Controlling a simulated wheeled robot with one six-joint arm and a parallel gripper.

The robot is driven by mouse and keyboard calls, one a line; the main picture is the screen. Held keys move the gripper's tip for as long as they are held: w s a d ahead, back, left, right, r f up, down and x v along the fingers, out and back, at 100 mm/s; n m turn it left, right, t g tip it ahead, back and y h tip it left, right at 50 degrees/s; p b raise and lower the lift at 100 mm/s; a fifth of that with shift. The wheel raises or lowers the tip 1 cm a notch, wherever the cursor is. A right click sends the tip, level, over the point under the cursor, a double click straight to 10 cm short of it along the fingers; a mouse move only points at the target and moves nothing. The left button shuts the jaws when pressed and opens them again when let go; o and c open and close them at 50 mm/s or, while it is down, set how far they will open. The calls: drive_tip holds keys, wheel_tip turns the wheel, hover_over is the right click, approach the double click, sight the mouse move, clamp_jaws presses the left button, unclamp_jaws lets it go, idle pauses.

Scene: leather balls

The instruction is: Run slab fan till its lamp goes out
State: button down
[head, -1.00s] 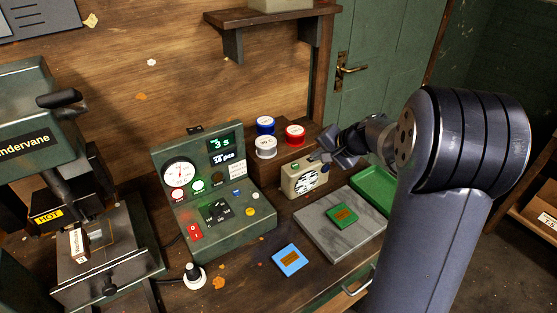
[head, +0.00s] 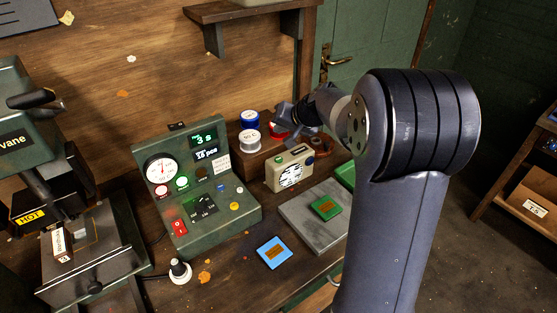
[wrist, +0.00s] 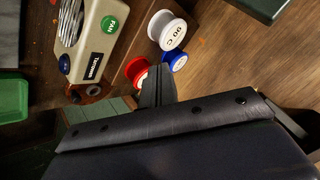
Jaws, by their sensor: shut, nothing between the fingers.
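The slab fan is a beige box with a round grille (head: 290,172), standing beside the grey stone slab (head: 308,226). In the wrist view the fan (wrist: 99,45) shows a green button marked FAN (wrist: 109,24), a blue button (wrist: 64,64) and a black label. I cannot make out a lit lamp on it. My gripper (head: 284,112) is shut and empty, above and behind the fan, in front of the red spool in the head view. Its closed fingers (wrist: 156,82) show in the wrist view, apart from the fan.
White (head: 249,140), blue (head: 249,118) and red (head: 277,130) spools stand on a wooden riser behind the fan. A green control console (head: 198,190) is to the left, with a press marked HOT (head: 30,217) beyond it.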

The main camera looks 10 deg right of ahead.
drive_tip(key=b, duration=0.5)
hover_over(281, 161)
wheel_tip(281, 161, down, 7)
drive_tip(key=shift+f, duration=0.1)
drive_tip(key=shift+f+b, duration=0.5)
drive_tip(key=shift+b, duration=0.2)
drive_tip(key=shift+f, duration=0.1)
idle(1.0)
drive_tip(key=shift+f+b, duration=0.3)
drive_tip(key=shift+b, duration=0.3)
drive_tip(key=shift+f+b, duration=0.45)
drive_tip(key=shift+b, duration=0.1)
idle(0.5)
drive_tip(key=shift+r, duration=0.1)
drive_tip(key=shift+r+p, duration=0.55)
drive_tip(key=shift+r, duration=0.25)
drive_tip(key=shift+r+p, duration=1.6)
drive_tip(key=shift+r, duration=0.85)
